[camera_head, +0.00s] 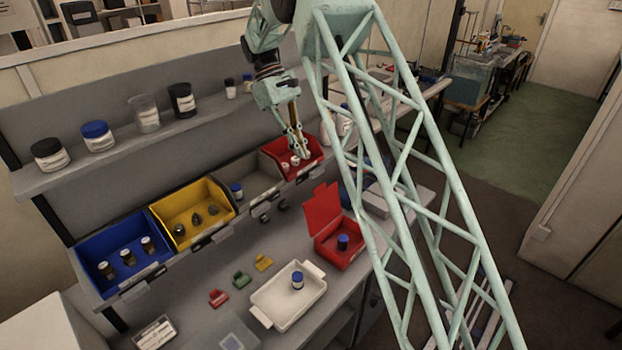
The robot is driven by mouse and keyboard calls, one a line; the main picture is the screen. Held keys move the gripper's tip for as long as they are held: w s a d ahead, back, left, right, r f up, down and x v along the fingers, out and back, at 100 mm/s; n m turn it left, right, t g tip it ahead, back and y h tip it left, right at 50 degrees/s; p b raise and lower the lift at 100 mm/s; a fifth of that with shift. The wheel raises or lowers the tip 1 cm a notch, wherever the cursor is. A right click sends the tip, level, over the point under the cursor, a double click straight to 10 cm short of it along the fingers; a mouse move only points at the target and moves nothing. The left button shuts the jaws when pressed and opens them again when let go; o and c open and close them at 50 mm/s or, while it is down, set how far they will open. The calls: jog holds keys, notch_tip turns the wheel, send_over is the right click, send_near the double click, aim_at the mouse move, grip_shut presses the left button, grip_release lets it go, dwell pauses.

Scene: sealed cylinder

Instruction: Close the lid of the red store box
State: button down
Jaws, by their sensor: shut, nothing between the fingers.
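The red store box (352,258) stands on the bench right of centre. Its red lid (322,210) is open and stands up at the back left. A small blue-capped jar (343,241) is inside it. My gripper (304,154) points down, shut and empty, at the red bin (312,167) in the rack, above and behind the store box. It is well apart from the lid. I cannot tell whether its tips touch the small white items (284,166) in that bin.
A white tray (268,313) with a blue-capped jar (298,280) is left of the box. Blue (85,255), yellow (165,208) and grey bins line the rack. Small red, green and yellow pieces lie on the bench. My lattice arm link crosses the right side.

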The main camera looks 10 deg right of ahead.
dwell(0.4)
send_near(319, 193)
jog(key=shift+s+d+f, duration=0.1)
jog(key=shift+d+f, duration=0.1)
jog(key=shift+f, duration=0.65)
jog(key=shift+s+d+f, duration=0.1)
jog(key=shift+d+f, duration=0.05)
jog(key=shift+f, duration=0.7)
jog(key=shift+d+f, duration=0.2)
jog(key=shift+f, duration=0.65)
jog(key=shift+s+r, duration=0.1)
jog(key=shift+s, duration=0.1)
jog(key=shift+s+d, duration=0.1)
jog(key=shift+d, duration=0.1)
